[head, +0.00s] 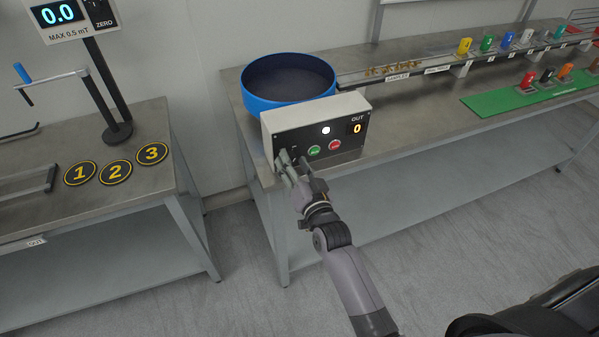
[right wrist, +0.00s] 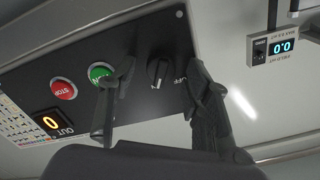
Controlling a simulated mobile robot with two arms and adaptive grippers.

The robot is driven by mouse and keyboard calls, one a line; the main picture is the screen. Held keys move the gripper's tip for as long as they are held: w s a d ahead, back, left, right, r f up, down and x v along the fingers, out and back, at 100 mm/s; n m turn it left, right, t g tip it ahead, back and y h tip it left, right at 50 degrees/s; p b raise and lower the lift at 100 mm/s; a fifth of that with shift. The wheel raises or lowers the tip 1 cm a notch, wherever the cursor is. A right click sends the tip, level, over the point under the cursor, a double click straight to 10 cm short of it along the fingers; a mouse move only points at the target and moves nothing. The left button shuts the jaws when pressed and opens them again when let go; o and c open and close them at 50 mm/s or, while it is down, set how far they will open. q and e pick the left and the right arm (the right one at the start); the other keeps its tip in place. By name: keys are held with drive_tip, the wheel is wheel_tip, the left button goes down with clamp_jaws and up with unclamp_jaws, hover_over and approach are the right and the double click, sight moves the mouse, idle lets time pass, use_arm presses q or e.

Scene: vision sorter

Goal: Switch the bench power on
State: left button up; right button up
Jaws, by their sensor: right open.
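A control box (head: 315,125) with a dark front panel stands at the near left corner of the right bench. Its panel has a green button (head: 314,150), a red STOP button (head: 335,144), a lit white lamp (head: 326,130) and an orange display (head: 357,128) reading 0. In the right wrist view, a black rotary knob (right wrist: 158,73) sits beside the green button (right wrist: 101,72), with the word OFF next to it. My right gripper (head: 293,162) is open in front of the panel's lower left. Its fingers are on either side of the knob; contact cannot be told. My left gripper is out of view.
A blue round bowl (head: 289,97) stands just behind the box. A rail (head: 420,68) with coloured items and a green mat (head: 530,98) are farther right. The left bench (head: 80,205) holds a meter stand (head: 118,133) and numbered discs (head: 115,173).

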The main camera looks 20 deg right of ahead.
drive_tip(key=s, duration=1.1)
drive_tip(key=shift+s+d, duration=0.2)
drive_tip(key=shift+s, duration=0.15)
drive_tip(key=s+a+f+n+g+y, duration=0.15)
drive_tip(key=s+f+g, duration=0.3)
drive_tip(key=f, duration=1.15)
drive_tip(key=s+a+f+n+g, duration=0.1)
drive_tip(key=s+f+n+g, duration=0.4)
drive_tip(key=f, duration=1)
drive_tip(key=s+d+f+g, duration=0.2)
drive_tip(key=s+f, duration=0.4)
drive_tip(key=s, duration=0.4)
drive_tip(key=s+d+f+n+g+h, duration=0.1)
drive_tip(key=s+d+f+g, duration=0.2)
drive_tip(key=s+f, duration=0.4)
drive_tip(key=s+d+f+g+h, duration=0.1)
drive_tip(key=s+f, duration=0.5)
drive_tip(key=s, duration=0.7)
drive_tip(key=shift+d+f+n+g, duration=0.15)
drive_tip(key=shift+d+n+g, duration=0.2)
drive_tip(key=shift+d+g, duration=0.55)
drive_tip(key=shift+w+d, duration=0.1)
